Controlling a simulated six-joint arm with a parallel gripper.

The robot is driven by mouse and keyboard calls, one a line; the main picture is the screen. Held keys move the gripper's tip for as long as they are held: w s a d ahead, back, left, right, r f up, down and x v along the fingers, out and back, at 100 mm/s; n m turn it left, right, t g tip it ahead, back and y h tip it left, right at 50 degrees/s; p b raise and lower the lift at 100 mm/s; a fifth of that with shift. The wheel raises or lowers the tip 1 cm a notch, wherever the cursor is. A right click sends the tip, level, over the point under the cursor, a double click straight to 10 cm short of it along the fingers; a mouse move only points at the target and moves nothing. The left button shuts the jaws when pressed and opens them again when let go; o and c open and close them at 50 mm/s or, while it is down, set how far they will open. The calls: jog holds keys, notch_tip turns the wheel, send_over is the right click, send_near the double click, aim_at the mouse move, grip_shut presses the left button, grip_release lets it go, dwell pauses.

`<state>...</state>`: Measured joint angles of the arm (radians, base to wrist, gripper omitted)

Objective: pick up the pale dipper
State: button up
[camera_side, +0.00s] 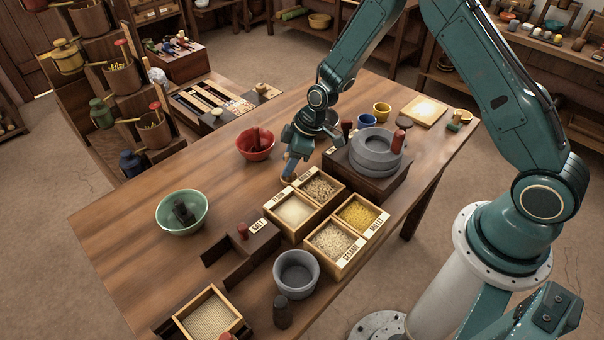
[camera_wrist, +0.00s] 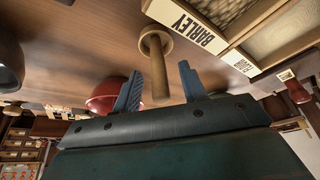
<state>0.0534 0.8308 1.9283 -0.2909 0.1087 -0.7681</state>
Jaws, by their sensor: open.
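The pale dipper (camera_wrist: 155,45) is a light wooden piece with a round end and a straight handle, beside the barley box in the wrist view. In the side view a small part of it (camera_side: 287,179) shows below my gripper, mostly hidden. My gripper (camera_wrist: 160,76) is open, with blue-grey fingers on either side of the handle and a visible gap on both sides. In the side view my gripper (camera_side: 292,162) points down at the table by the flour and barley boxes.
The divided grain box (camera_side: 296,208) stands close beside the dipper. A red bowl (camera_side: 255,145) is to the left, and a grey stone quern (camera_side: 376,155) on a dark stand is to the right. A green bowl (camera_side: 181,212) stands farther left, with bare table between the bowls.

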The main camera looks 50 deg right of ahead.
jog(key=shift+x, duration=1.2)
jog(key=shift+c, duration=0.2)
grip_shut()
